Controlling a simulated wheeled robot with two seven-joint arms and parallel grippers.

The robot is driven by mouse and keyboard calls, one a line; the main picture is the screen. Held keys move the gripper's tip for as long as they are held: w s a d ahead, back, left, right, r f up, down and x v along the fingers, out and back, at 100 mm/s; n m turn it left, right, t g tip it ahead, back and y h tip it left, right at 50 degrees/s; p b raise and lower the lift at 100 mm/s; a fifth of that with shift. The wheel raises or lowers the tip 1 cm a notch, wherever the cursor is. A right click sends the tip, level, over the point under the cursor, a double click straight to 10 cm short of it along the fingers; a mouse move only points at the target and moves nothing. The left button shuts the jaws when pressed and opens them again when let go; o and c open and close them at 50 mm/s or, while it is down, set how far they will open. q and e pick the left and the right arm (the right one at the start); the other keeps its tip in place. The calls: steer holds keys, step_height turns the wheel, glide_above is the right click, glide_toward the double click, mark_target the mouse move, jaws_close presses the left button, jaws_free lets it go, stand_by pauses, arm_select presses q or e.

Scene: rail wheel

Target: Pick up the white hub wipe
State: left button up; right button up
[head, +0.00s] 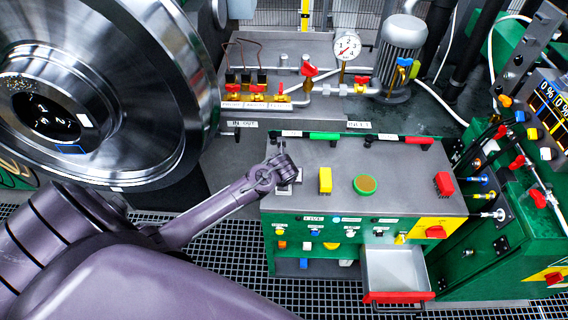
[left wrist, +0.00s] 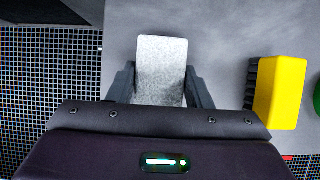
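The white hub wipe (left wrist: 161,62) is a pale grey-white block on the grey cart top. In the left wrist view it lies between the two fingers of my left gripper (left wrist: 161,88), one finger close along each side. I cannot tell whether the fingers touch it. My right gripper is not in view.
A yellow block (head: 325,180) stands just right of the wipe, also seen in the left wrist view (left wrist: 280,92). Further right are a green round piece (head: 365,184) and a red block (head: 444,184). A metal tray (head: 395,290) juts out in front. The big steel wheel (head: 150,90) is at left.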

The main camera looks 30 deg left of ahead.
arm_select(q)
steer(key=c, duration=0.4)
step_height(320, 180, up, 10)
steer(key=shift+b, duration=0.3)
